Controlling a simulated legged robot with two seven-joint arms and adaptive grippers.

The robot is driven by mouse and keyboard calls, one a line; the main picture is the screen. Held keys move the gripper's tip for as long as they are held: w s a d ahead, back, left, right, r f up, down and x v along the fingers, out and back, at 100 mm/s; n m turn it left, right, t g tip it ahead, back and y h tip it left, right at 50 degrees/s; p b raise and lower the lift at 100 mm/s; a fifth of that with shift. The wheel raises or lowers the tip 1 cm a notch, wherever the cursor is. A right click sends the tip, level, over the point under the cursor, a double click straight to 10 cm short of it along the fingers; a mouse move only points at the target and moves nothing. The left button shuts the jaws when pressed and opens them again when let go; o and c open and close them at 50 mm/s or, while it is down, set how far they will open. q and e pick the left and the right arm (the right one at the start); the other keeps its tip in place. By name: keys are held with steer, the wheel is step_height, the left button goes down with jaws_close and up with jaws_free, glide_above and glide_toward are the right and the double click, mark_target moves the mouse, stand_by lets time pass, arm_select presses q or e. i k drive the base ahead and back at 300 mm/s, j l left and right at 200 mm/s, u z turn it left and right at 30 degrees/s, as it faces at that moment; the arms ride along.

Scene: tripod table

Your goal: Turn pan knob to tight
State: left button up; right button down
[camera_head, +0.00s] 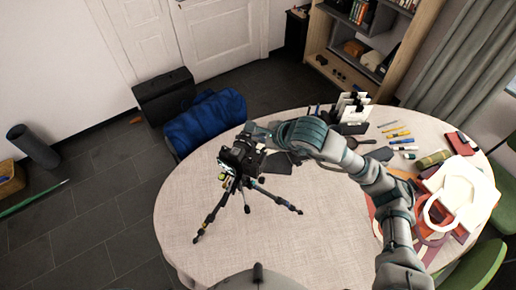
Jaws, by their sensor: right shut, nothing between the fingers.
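A black tripod (236,190) stands upright with its legs spread on the left part of the round table (300,240). A dark camera or head assembly (236,158) sits on its top. The pan knob is too small to tell apart from the dark parts there. My right arm comes in from the lower right and bends over the table. My right gripper (262,148) is at the tripod's head, on its right side, and is shut with nothing held. I cannot tell whether it touches the knob. My left gripper is not in view.
Pens, papers and several small items (400,140) lie on the table's right side. A blue bag (206,122) is behind the table. The front left of the tabletop is clear.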

mark_target(250, 186)
steer(key=k, duration=2)
